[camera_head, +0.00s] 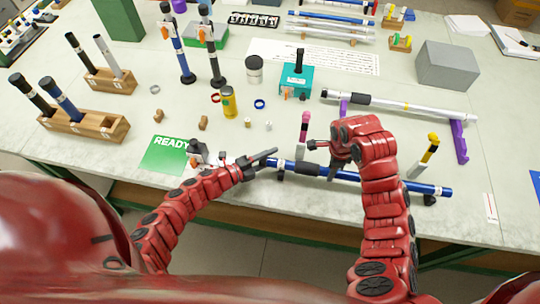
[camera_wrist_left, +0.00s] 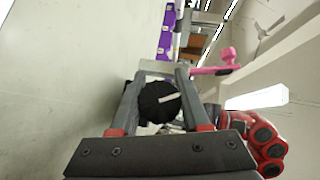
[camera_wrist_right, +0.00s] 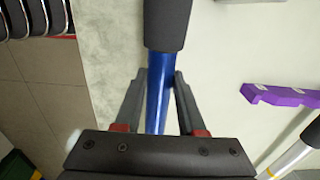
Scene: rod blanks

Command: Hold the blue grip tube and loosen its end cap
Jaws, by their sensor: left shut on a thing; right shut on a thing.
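The blue grip tube (camera_head: 375,181) lies roughly level along the table's front edge, its black foam grip (camera_head: 308,169) towards its left end. My right gripper (camera_wrist_right: 158,88) is shut on the bare blue tube next to the foam grip, one finger on each side. It is partly hidden by my right arm in the head view. My left gripper (camera_head: 266,158) is at the tube's left end. In the left wrist view its fingers are shut on the round black end cap (camera_wrist_left: 160,102), which carries a white stripe, slightly tilted. The joint between cap and tube is hidden.
A pink-topped tool (camera_head: 304,122) stands just behind the tube, and a yellow-topped tool (camera_head: 431,148) stands near its right part. A silver tube (camera_head: 420,108) rests on purple supports (camera_head: 459,143) behind. The green READY card (camera_head: 164,156) lies left of my left gripper.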

